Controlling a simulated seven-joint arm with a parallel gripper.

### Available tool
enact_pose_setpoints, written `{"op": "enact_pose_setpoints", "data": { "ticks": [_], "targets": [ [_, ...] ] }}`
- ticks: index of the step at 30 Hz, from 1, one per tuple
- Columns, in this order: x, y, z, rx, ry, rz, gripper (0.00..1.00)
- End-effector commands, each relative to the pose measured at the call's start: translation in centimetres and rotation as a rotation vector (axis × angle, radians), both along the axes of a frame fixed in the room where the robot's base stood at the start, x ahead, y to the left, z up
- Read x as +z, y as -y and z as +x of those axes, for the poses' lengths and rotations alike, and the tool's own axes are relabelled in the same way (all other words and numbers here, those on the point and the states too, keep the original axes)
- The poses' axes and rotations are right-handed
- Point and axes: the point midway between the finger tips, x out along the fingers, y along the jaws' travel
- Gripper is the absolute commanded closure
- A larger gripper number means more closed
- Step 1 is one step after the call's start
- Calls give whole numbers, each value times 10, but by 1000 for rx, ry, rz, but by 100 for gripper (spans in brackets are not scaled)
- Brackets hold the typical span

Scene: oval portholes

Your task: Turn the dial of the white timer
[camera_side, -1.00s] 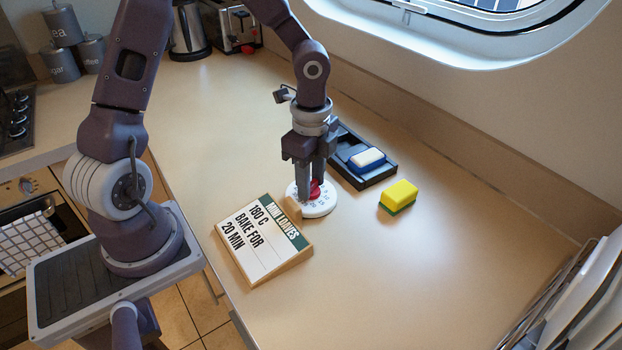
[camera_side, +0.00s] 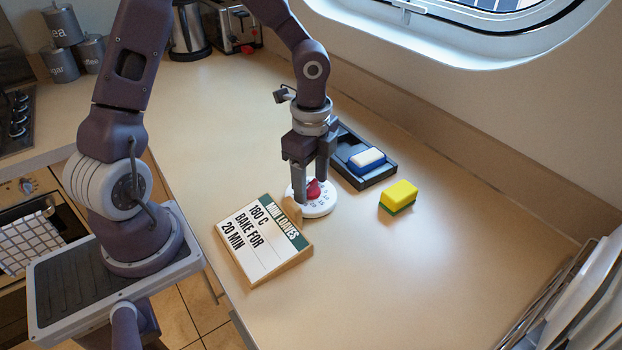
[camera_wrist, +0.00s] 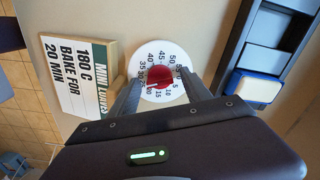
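The white timer (camera_side: 325,208) lies on the counter, a round disc with numbers and a red dial (camera_side: 313,189) in its middle. In the wrist view the white timer (camera_wrist: 176,52) shows its numbered ring, and the red dial (camera_wrist: 160,76) has a pale mark toward the left, around 20 to 25; the exact number is unclear. My gripper (camera_side: 311,187) points down over the timer. It is open, with its fingers (camera_wrist: 161,78) on either side of the red dial and apart from it. The recipe card (camera_side: 262,240) reads "MINI LOAVES, 180 C, BAKE FOR 20 MIN".
The card's wooden stand is close to the timer's left side. A dark tray (camera_side: 378,178) holding a blue-and-white block (camera_side: 367,159) lies behind to the right. A yellow-and-green sponge (camera_side: 399,196) is right of the timer. The counter in front right is clear; a plate rack (camera_side: 580,300) stands at the edge.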

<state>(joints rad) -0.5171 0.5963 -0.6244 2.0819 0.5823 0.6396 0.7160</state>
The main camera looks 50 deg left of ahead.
Motion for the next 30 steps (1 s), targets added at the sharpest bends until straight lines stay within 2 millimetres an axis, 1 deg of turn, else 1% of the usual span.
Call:
{"op": "enact_pose_setpoints", "data": {
  "ticks": [3, 5, 9, 12, 15, 18, 23, 26, 27, 29, 30],
  "targets": [
    [2, 0, 0, 0, 1, 0, 43],
    [8, 0, 1, 2, 4, 0, 43],
    [38, -1, 1, 4, 6, 3, 43],
    [56, -1, 1, 3, 4, 1, 43],
    [68, 0, 0, 1, 2, 1, 43],
    [71, 0, 0, 0, 1, 0, 43],
    [71, 0, 0, 0, 0, 0, 43],
    [71, 3, 2, -3, -5, 6, 61],
    [73, 7, 6, -6, -12, 15, 69],
    [75, 17, 14, -8, -30, 41, 81],
    [78, 25, 20, -10, -43, 65, 88]
  ]
}}
